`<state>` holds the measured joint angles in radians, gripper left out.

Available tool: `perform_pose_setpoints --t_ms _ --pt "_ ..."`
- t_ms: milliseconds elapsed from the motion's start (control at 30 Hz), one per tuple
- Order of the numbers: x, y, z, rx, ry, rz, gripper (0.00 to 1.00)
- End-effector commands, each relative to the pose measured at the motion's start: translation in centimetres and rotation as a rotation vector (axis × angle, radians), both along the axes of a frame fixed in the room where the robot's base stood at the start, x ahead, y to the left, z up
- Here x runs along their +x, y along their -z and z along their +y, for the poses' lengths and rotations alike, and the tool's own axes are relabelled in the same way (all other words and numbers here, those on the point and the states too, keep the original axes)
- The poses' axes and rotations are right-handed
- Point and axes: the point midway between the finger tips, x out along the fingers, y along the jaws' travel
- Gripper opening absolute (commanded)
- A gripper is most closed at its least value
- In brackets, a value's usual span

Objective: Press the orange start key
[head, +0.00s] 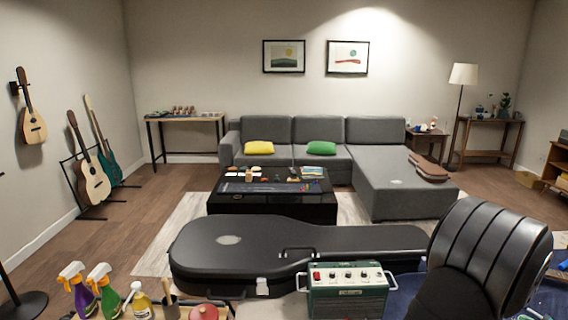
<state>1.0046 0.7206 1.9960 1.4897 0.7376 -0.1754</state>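A green box with a pale control panel (347,290) stands at the front, right of centre, before the black guitar case. Its panel has a small red or orange-red square (317,275) at the left end and several dark knobs to the right of it. I cannot tell whether this square is the orange start key, and no other clearly orange key shows. My gripper is not in view. A large black ribbed shape at the lower right stands close to the box's right side, and I cannot make out any fingers on it.
A closed black guitar case (290,247) lies across the front. Spray bottles (78,290) and a red round object (204,312) stand at the lower left. Behind are a low black table (272,206) and a grey sofa (385,180). Guitars (90,175) stand at the left wall.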

Motion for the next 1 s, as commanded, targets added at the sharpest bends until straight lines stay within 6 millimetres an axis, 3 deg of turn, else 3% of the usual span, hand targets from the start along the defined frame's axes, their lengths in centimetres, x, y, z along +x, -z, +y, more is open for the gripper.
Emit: perform_pose_setpoints --t_ms 1000 --pt "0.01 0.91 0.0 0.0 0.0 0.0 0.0"
